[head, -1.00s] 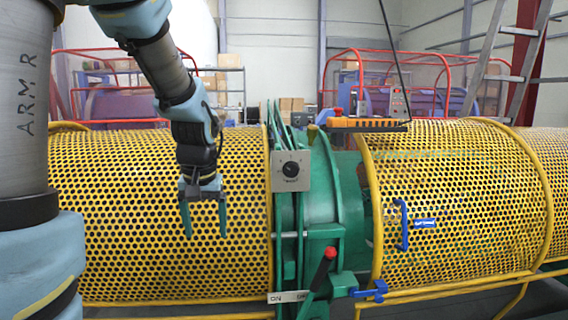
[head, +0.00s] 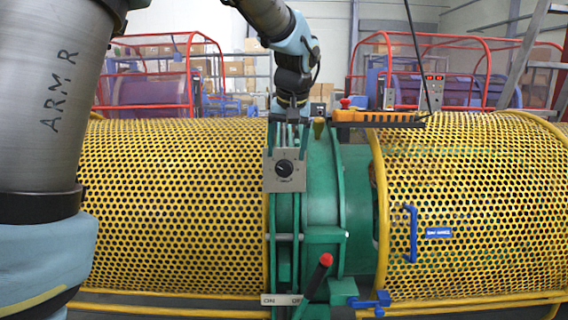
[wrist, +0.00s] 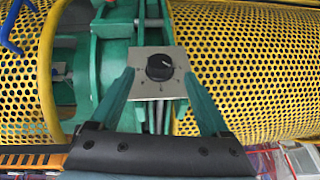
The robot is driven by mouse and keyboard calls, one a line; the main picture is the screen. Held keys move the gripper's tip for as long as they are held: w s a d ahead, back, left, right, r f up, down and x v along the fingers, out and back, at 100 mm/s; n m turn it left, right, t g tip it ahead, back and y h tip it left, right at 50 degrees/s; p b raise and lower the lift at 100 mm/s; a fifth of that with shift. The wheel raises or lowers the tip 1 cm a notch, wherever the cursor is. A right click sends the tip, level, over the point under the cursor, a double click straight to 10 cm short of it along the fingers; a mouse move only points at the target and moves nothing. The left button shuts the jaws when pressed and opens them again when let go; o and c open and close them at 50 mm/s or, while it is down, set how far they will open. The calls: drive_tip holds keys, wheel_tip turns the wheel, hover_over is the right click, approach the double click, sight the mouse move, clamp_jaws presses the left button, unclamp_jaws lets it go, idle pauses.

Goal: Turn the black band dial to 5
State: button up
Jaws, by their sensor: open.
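The black dial (head: 284,168) is a round knob on a square grey plate (head: 270,183) fixed to the green frame. The dial also shows in the wrist view (wrist: 160,67), with a short light pointer mark on its face; the markings around it are too small to read. My gripper (head: 288,148) is open and points down at the plate from above. In the wrist view, the two green fingers of my gripper (wrist: 158,78) lie on either side of the plate's near part, with the dial between their lines. I cannot tell whether the fingers touch anything.
A red-tipped lever (head: 318,279) stands below the dial by an ON/OFF label (head: 282,300). Yellow perforated guards (head: 170,210) flank the frame. A blue handle (head: 411,235) is on the right guard.

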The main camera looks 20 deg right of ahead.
sight(284, 168)
drive_tip(key=shift+p+x, duration=0.4)
drive_tip(key=shift+x, duration=2.3)
drive_tip(key=shift+c, duration=0.4)
clamp_jaws()
